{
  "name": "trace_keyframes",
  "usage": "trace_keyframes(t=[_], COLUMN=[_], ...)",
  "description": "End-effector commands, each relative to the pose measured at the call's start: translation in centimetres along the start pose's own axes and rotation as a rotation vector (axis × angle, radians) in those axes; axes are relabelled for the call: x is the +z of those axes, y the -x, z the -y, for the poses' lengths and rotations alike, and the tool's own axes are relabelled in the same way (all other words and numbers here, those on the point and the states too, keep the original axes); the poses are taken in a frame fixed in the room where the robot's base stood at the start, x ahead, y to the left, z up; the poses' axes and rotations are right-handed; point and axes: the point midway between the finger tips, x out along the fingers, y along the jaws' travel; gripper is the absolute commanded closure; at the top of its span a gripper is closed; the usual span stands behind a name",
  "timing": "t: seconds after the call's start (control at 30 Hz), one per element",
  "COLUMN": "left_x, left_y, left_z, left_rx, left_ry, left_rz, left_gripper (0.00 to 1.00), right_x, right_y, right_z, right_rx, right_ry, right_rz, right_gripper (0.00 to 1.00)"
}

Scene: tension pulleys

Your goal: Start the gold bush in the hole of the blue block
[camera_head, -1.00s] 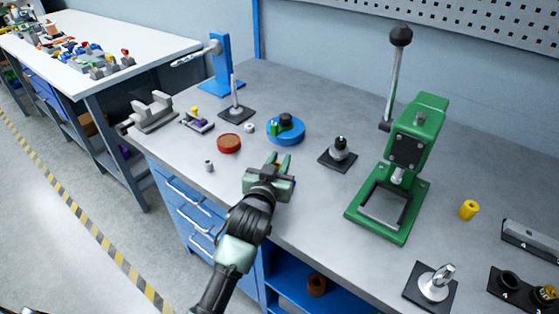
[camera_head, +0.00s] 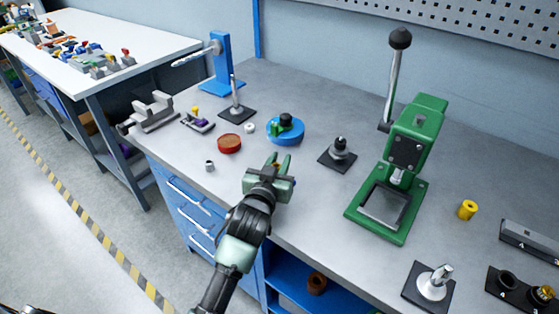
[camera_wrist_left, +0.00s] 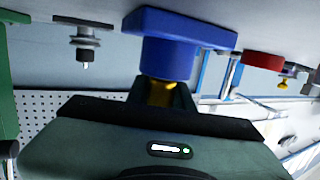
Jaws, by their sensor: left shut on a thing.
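The blue block (camera_head: 284,132) stands on the bench near its middle, with a dark round spot on top. It also shows in the left wrist view (camera_wrist_left: 168,55), upside down, as a wide base with a round body. My left gripper (camera_head: 279,162) is in front of the block, on the near side, with its fingers pointing at it. In the left wrist view the gripper (camera_wrist_left: 161,92) is shut on the gold bush (camera_wrist_left: 159,92), mostly hidden between the fingers. The bush overlaps the block's end there; I cannot tell whether they touch. My right gripper is not in view.
A red round dish (camera_head: 229,143) and a small grey cylinder (camera_head: 209,166) lie to the left. A black-based post (camera_head: 338,152) and a green press (camera_head: 400,170) stand to the right.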

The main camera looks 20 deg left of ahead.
Motion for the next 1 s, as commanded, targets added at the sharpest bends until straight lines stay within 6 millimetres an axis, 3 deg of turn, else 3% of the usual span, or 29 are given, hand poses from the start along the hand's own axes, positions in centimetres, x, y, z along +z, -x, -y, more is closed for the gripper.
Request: trace_keyframes(t=[0.33, 0.37, 0.43, 0.8, 1.0], left_x=[-0.1, -0.1, 0.0, 0.1, 0.2], left_y=[0.0, 0.0, 0.0, 0.3, 3.1], left_z=[0.0, 0.0, 0.0, 0.0, 0.0], left_rx=[0.0, 0.0, 0.0, 0.0, 0.0], left_ry=[0.0, 0.0, 0.0, 0.0, 0.001], left_rz=[0.0, 0.0, 0.0, 0.001, 0.002], left_gripper=[1.0, 0.73, 0.53, 0.53, 0.53], right_x=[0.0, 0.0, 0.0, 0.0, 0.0], right_y=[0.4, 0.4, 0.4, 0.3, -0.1], right_z=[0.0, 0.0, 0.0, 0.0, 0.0], right_rx=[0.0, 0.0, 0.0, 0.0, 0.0], right_ry=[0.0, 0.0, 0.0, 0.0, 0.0], right_rz=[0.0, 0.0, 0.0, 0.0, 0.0], right_gripper=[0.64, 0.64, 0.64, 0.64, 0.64])
